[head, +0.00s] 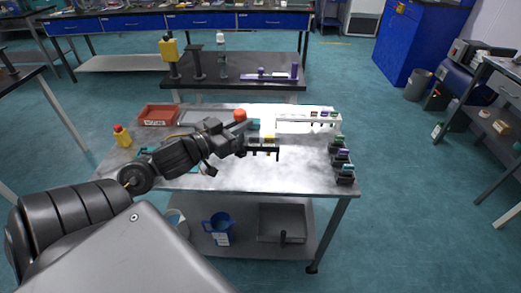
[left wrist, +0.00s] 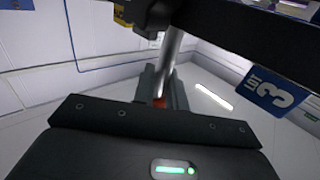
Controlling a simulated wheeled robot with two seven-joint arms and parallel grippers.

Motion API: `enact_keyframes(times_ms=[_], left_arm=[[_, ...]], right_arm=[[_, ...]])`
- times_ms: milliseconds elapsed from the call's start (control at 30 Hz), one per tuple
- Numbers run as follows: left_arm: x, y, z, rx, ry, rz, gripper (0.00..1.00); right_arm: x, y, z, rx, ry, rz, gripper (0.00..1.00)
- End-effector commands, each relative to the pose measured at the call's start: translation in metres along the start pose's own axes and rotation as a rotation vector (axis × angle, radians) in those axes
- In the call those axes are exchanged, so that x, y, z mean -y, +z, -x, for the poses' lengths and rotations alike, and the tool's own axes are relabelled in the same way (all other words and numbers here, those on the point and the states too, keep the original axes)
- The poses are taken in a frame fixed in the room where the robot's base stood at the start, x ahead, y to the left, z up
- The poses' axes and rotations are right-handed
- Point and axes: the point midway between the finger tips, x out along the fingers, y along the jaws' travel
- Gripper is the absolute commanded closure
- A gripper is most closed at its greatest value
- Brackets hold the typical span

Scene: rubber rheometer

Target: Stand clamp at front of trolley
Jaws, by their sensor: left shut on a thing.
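My left gripper (head: 238,126) reaches over the steel trolley (head: 215,180) from the left and is shut on the clamp. The clamp's black frame (head: 262,149) is a bar with short ends pointing down, just to the right of the gripper. In the left wrist view a bright metal rod (left wrist: 172,52) runs up from between the fingers (left wrist: 160,100), with a bit of red at its lower end. A black bar (left wrist: 235,35) with a blue "LOT 3" label (left wrist: 278,91) crosses above. I cannot tell whether the clamp touches the trolley top. My right gripper is not in view.
A red tray (head: 158,115) and a yellow bottle with a red cap (head: 123,136) are on the left. A white rack (head: 300,120) stands at the back right. Small dark blocks (head: 344,173) line the right edge. The front right of the top is clear.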

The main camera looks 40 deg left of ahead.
Motion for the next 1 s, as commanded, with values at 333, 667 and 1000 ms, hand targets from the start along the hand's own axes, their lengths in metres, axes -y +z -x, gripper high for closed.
enact_keyframes(times_ms=[333,667,1000], left_arm=[[0.007,0.046,-0.059,-0.005,-0.003,0.003,1.0],[0.007,0.059,-0.07,-0.005,-0.001,0.0,1.0],[0.008,0.097,-0.077,-0.002,-0.002,0.002,1.0]], right_arm=[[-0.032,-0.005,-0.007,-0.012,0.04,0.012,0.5],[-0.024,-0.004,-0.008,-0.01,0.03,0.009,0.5],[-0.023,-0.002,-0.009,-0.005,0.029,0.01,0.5]])
